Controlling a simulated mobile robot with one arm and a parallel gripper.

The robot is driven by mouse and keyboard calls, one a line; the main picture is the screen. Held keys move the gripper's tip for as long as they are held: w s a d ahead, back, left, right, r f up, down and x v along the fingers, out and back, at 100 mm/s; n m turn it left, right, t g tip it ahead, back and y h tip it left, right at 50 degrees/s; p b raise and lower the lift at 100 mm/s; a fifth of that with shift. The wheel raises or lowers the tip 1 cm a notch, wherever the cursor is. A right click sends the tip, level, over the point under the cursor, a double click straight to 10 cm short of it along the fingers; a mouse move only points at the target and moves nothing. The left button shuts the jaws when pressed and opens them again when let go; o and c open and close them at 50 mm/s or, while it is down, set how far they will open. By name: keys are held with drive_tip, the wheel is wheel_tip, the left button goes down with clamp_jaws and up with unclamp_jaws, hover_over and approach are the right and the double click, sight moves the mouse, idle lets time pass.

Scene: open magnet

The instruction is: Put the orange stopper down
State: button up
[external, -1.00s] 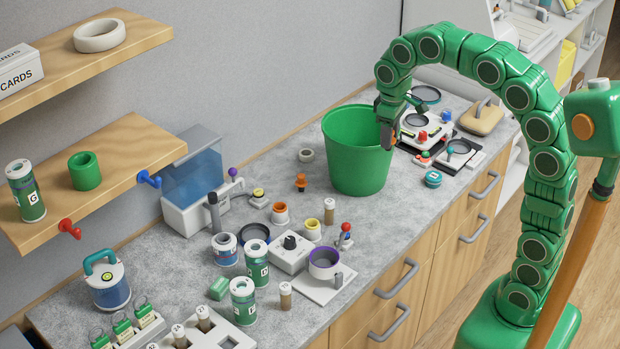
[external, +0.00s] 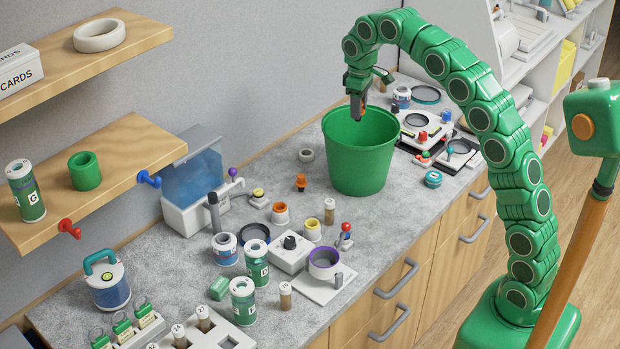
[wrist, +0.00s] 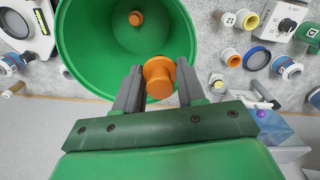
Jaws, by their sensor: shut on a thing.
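My gripper (external: 357,112) points down just above the far rim of the green bucket (external: 360,165). It is shut on the orange stopper (wrist: 158,78), which shows between the two grey fingers in the wrist view. There the stopper overlaps the near rim of the bucket (wrist: 75,45); I cannot tell its exact height above it. In the external view only a sliver of orange shows at the fingers. A smaller orange piece (wrist: 135,18) lies inside the bucket. Another orange piece (external: 300,182) stands on the counter left of the bucket.
A blue tank (external: 193,180) and several cups and jars crowd the counter's left side. Some counter near the bucket is bare.

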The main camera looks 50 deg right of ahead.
drive_tip(key=shift+w+d+f, duration=1.2)
drive_tip(key=shift+w+d, duration=1.15)
drive_tip(key=shift+w, duration=0.5)
wheel_tip(320, 180, down, 23)
drive_tip(key=shift+f, duration=0.15)
drive_tip(key=o, duration=1)
drive_tip(key=shift+o, duration=0.2)
wheel_tip(320, 180, up, 12)
